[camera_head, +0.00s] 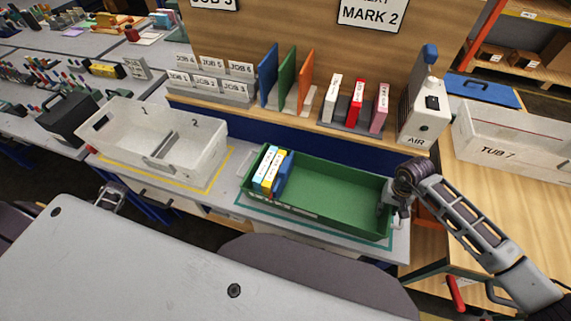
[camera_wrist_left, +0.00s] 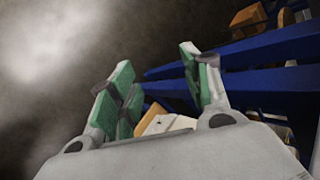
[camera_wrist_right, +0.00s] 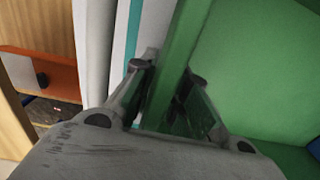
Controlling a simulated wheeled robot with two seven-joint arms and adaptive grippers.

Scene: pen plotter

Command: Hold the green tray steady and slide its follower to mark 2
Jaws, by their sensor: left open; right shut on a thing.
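The green tray (camera_head: 325,182) sits on the bench within a teal outline. At its left end stand several upright boxes, light blue and yellow ones (camera_head: 268,169) among them, with a dark blue upright piece (camera_head: 284,173) on their right. I cannot tell whether that blue piece is the follower. My right gripper (camera_head: 390,197) is shut on the tray's right end wall; the right wrist view shows the green wall (camera_wrist_right: 178,55) between its fingers (camera_wrist_right: 165,95). My left gripper (camera_head: 111,196) is low at the left, in front of the bench and away from the tray. Its fingers (camera_wrist_left: 160,85) are open and empty.
A white tub (camera_head: 205,160) marked 1 and 2, with a grey divider, stands left of the tray. Behind are coloured panels (camera_head: 287,78), an AIR dispenser (camera_head: 420,112) and the TUB 7 bin (camera_head: 500,140). A sign (camera_head: 371,13) reads MARK 2. The tray's middle is empty.

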